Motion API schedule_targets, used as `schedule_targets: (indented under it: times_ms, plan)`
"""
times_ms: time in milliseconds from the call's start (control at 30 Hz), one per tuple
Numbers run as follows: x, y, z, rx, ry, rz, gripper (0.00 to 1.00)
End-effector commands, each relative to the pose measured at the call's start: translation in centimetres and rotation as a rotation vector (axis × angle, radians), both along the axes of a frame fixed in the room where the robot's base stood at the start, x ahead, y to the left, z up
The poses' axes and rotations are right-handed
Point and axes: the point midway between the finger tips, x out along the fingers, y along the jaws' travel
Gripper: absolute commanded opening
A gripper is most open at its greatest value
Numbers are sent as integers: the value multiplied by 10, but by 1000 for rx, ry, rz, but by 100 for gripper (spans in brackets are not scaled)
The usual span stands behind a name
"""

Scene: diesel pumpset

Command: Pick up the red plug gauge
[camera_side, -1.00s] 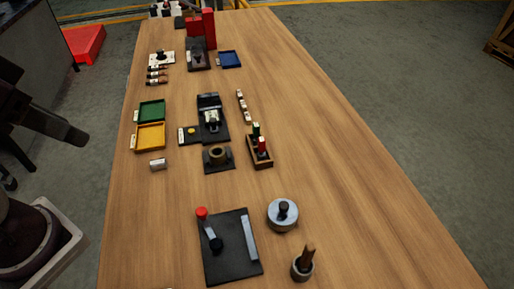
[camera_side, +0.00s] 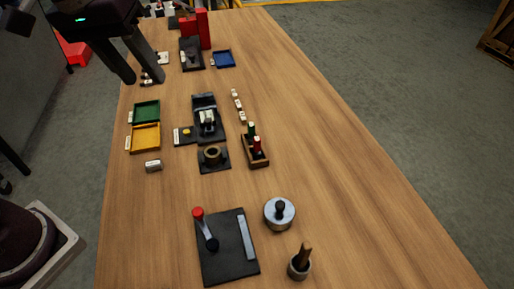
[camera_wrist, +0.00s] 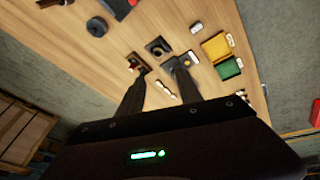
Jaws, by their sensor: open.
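The red plug gauge (camera_side: 257,144) stands upright in a small wooden holder (camera_side: 257,161) right of the table's middle in the side view. A green-topped gauge (camera_side: 251,130) stands beside it in the same holder. My gripper (camera_side: 146,79) is open and empty, high above the table's left edge, far up and left of the red gauge. In the wrist view my gripper's two fingers (camera_wrist: 160,86) are spread apart with nothing between them. The holder also shows there (camera_wrist: 138,62), ahead of the left finger. The red gauge is small and unclear in that view.
Near the holder are a dark block with a brass ring (camera_side: 213,155), a black fixture (camera_side: 207,117), and green (camera_side: 146,112) and yellow (camera_side: 146,137) trays. A lever plate (camera_side: 227,258), a round metal weight (camera_side: 279,212) and a cup (camera_side: 300,265) stand nearer. The table's right side is clear.

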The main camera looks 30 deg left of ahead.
Motion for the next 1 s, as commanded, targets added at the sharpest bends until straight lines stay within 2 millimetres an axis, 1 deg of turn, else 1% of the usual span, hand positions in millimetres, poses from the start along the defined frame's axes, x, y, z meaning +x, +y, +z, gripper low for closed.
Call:
schedule_targets:
  times_ms: [33,67,100,167,200,267,300,400,433,500,667,800,900,1000]
  plan:
    - [34,-14,-14,-10,51,53,42]
    - [54,-23,-24,-15,74,94,42]
    - [78,-35,-39,-18,103,149,42]
    - [111,-55,-69,-14,143,227,42]
    - [128,-68,-90,-6,164,275,42]
    - [148,-85,-122,6,188,338,42]
    - [158,-96,-141,15,198,372,42]
    - [171,-113,-177,33,214,433,42]
    - [173,-116,-184,37,216,445,42]
    - [175,-120,-194,41,219,461,42]
    - [176,-119,-216,41,220,466,42]
    - [171,-118,-243,42,223,466,42]
    - [173,-117,-258,41,220,466,42]
    - [174,-116,-265,40,219,465,42]
